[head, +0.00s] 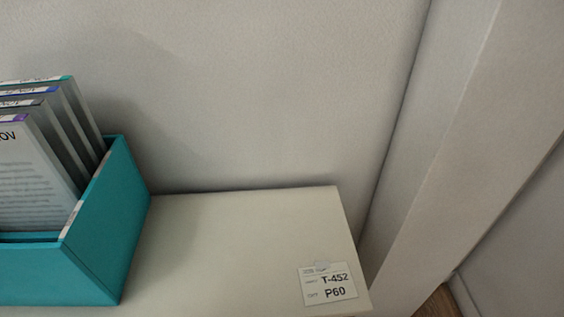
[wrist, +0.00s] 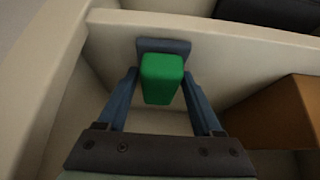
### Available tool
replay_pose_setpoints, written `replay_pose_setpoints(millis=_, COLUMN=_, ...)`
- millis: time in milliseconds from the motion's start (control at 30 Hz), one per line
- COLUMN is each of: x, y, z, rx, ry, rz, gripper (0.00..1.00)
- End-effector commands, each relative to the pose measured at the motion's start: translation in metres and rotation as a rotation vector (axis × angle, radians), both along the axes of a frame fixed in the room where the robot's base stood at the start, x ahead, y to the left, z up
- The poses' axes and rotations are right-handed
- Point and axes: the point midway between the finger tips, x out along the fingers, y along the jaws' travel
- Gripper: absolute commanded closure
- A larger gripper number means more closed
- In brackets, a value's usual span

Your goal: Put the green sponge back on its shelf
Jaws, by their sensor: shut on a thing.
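The green sponge (wrist: 162,80) is a small upright block in the wrist view. My gripper (wrist: 160,88) has its two blue-grey fingers on either side of the sponge and is shut on it. A blue-grey bar (wrist: 163,45) shows just behind the sponge's top; I cannot tell what it belongs to. The sponge is over a cream-walled shelf compartment (wrist: 110,50). I cannot tell whether its underside touches the compartment floor. Neither the sponge nor my gripper shows in the head view.
In the wrist view, a brown box (wrist: 285,120) stands at the right and a dark object (wrist: 270,12) lies beyond the cream wall.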

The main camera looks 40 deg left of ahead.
Motion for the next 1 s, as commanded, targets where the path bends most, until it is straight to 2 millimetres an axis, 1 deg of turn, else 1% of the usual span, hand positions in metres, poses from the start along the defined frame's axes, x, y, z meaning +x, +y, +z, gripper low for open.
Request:
replay_pose_setpoints(millis=67, x=0.0, y=0.0, z=-0.003, rx=0.0, ry=0.0, rz=0.0, gripper=0.77)
replay_pose_setpoints(millis=100, x=0.0, y=0.0, z=-0.004, rx=0.0, ry=0.0, rz=0.0, gripper=0.31)
replay_pose_setpoints(millis=167, x=0.0, y=0.0, z=-0.003, rx=0.0, ry=0.0, rz=0.0, gripper=0.2)
replay_pose_setpoints(millis=200, x=0.0, y=0.0, z=-0.003, rx=0.0, ry=0.0, rz=0.0, gripper=0.13)
replay_pose_setpoints(millis=267, x=0.0, y=0.0, z=-0.003, rx=0.0, ry=0.0, rz=0.0, gripper=0.03)
replay_pose_setpoints(millis=567, x=0.0, y=0.0, z=-0.001, rx=0.0, ry=0.0, rz=0.0, gripper=0.03)
replay_pose_setpoints(millis=667, x=-0.001, y=-0.001, z=0.004, rx=0.001, ry=-0.001, rz=0.0, gripper=0.03)
replay_pose_setpoints(millis=767, x=-0.006, y=-0.007, z=0.016, rx=0.001, ry=0.0, rz=-0.001, gripper=0.03)
replay_pose_setpoints(millis=867, x=-0.014, y=-0.016, z=0.032, rx=0.0, ry=0.001, rz=-0.001, gripper=0.03)
replay_pose_setpoints(millis=900, x=-0.021, y=-0.024, z=0.026, rx=-0.001, ry=0.005, rz=-0.004, gripper=0.03)
replay_pose_setpoints(millis=1000, x=-0.037, y=-0.042, z=0.026, rx=-0.001, ry=0.005, rz=-0.004, gripper=0.03)
